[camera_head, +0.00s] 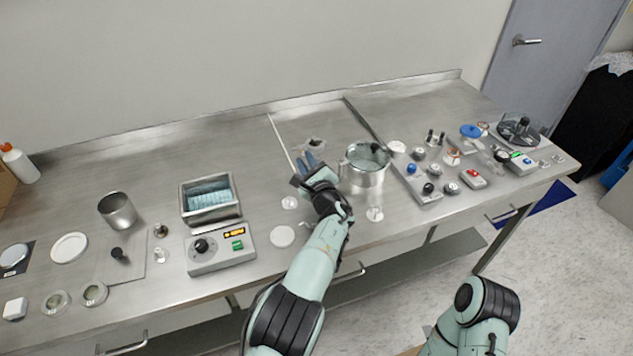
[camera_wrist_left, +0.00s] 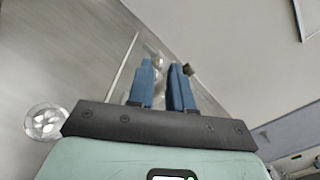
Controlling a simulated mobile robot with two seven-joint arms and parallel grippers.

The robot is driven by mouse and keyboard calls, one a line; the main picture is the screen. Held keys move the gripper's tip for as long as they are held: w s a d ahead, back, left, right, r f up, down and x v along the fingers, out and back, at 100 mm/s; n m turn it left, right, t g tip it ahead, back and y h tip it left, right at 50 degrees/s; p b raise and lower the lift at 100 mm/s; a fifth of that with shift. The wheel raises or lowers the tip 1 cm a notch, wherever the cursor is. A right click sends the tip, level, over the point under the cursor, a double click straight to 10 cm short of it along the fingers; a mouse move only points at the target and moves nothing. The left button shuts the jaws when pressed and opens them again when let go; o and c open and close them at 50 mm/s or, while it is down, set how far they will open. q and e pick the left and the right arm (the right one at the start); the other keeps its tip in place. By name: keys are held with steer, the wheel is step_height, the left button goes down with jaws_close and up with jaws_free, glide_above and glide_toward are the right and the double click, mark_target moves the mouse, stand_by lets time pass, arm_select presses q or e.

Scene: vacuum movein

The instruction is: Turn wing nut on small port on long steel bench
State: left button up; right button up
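My left gripper (camera_head: 309,160) reaches over the bench, just left of a steel pot, and hides part of what lies under it. In the left wrist view its two blue fingers (camera_wrist_left: 162,68) stand a little apart with a visible gap. A small shiny metal fitting (camera_wrist_left: 158,61) shows at the fingertips, and a dark knob (camera_wrist_left: 188,69) is beside the right finger. I cannot tell which piece is the wing nut, or whether a finger touches it. In the head view a small dark fitting (camera_head: 316,143) lies just beyond the fingers, on the long steel bench (camera_head: 250,140). My right gripper is out of view.
The steel pot (camera_head: 366,172) stands close on the right of my left gripper. Control boxes with knobs (camera_head: 418,185) fill the right side. A steel bath (camera_head: 210,199) and a control unit (camera_head: 220,247) stand left. The bench's back left is clear.

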arm_select(q)
steer(key=b+v, duration=0.2)
steer(key=v, duration=1)
steer(key=shift+r, duration=0.1)
steer(key=shift+o, duration=0.3)
steer(key=shift+w, duration=0.1)
